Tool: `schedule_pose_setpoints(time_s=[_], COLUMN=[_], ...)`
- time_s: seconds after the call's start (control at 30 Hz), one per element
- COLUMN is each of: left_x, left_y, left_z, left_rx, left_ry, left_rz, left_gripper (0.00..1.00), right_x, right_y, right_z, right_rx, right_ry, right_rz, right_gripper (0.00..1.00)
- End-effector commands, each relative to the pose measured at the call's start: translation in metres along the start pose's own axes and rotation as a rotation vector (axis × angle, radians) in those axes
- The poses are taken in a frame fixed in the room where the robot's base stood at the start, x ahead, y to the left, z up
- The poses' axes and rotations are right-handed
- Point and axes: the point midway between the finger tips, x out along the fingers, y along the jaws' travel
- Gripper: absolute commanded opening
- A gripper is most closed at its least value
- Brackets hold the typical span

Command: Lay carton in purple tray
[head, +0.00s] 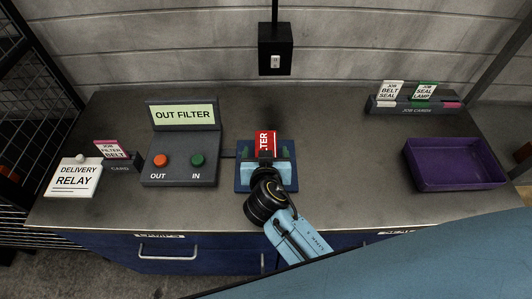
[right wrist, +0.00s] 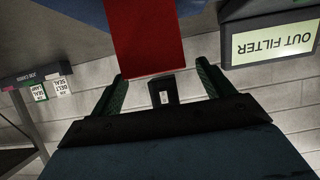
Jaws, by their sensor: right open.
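The red carton (head: 265,141), with white lettering partly reading "TER", stands at a dark blue holder (head: 246,184) in the middle of the bench. My right gripper (head: 265,154) is over the holder, open, with green-faced fingers apart on either side of the carton's line. In the right wrist view the carton (right wrist: 146,35) reaches down toward the gap between the open fingertips (right wrist: 160,72); I cannot tell whether they touch it. My wrist hides the carton's near part. The purple tray (head: 456,178) is at the bench's right end and looks empty. My left gripper is not in view.
A console (head: 181,172) reading "OUT FILTER", with orange and green buttons, stands left of the holder. A "DELIVERY RELAY" sign (head: 73,180) and card stand are further left. A job-card rack (head: 410,106) stands behind the tray. The bench between holder and tray is clear.

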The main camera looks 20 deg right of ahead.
Motion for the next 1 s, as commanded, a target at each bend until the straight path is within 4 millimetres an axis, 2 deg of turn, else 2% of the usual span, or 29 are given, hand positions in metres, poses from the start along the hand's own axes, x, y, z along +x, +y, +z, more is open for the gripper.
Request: schedule_pose_setpoints(time_s=[0.1,0.23,0.57,1.0], left_x=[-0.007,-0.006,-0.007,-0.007], left_y=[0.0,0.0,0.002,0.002], left_z=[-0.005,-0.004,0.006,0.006], left_rx=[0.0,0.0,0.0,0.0], left_ry=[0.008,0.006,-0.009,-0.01], left_rz=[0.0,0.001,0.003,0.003], left_gripper=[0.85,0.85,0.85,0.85], right_x=[0.018,0.032,0.038,0.037], right_y=[0.003,0.002,0.002,0.002], right_z=[-0.004,-0.002,-0.001,-0.001], right_rx=[-0.004,-0.003,-0.001,-0.001], right_ry=[0.003,0.001,0.0,0.0], right_rz=[0.003,0.001,0.001,0.001], right_gripper=[0.8,0.8,0.8,0.23])
